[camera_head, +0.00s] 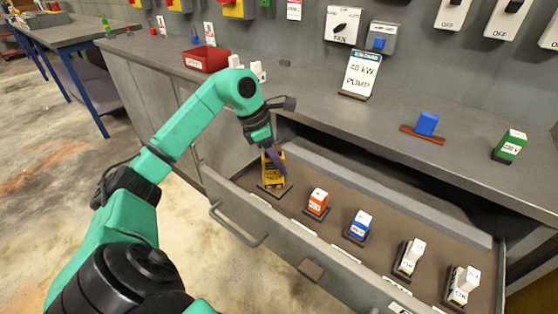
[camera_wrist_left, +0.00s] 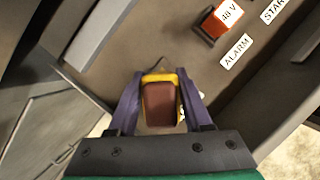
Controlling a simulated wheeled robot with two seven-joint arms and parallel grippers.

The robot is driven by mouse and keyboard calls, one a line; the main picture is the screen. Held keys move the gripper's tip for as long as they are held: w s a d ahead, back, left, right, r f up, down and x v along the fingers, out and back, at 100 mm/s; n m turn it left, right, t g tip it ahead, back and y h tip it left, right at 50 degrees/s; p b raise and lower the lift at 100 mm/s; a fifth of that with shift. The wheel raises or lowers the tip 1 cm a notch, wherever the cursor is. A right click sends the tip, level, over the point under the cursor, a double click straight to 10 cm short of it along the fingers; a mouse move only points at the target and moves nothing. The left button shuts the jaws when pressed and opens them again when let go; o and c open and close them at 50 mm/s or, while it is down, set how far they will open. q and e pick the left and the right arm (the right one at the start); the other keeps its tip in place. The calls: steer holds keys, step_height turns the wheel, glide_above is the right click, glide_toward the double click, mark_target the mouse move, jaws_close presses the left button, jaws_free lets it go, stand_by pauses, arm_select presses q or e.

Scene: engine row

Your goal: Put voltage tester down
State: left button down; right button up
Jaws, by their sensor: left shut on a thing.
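The yellow voltage tester (camera_head: 273,172) is at the left end of the open drawer (camera_head: 333,262), over a dark base plate (camera_head: 274,191). I cannot tell whether it touches the plate. My left gripper (camera_head: 272,152) reaches down into the drawer and is shut on the tester. In the left wrist view the tester (camera_wrist_left: 160,100), with a brown end and yellow rim, sits between the two purple fingers of the left gripper (camera_wrist_left: 160,103). My right gripper is not in view.
In the drawer stand an orange block (camera_head: 318,202), a blue block (camera_head: 359,226) and two white ones (camera_head: 409,258). The drawer handle (camera_head: 238,227) sticks out in front. On the counter are a red box (camera_head: 207,58), a pump sign (camera_head: 360,75), a blue block (camera_head: 427,124) and a green block (camera_head: 510,146).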

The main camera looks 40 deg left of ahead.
arm_select(q)
steer(key=shift+f, duration=0.1)
steer(key=shift+c, duration=1.6)
jaws_free()
steer(key=shift+s+r, duration=0.1)
steer(key=shift+r, duration=0.35)
steer(key=p+v, duration=0.1)
steer(key=v, duration=1)
steer(key=shift+r+p, duration=0.25)
steer(key=shift+p, duration=0.15)
steer(key=shift+a, duration=0.1)
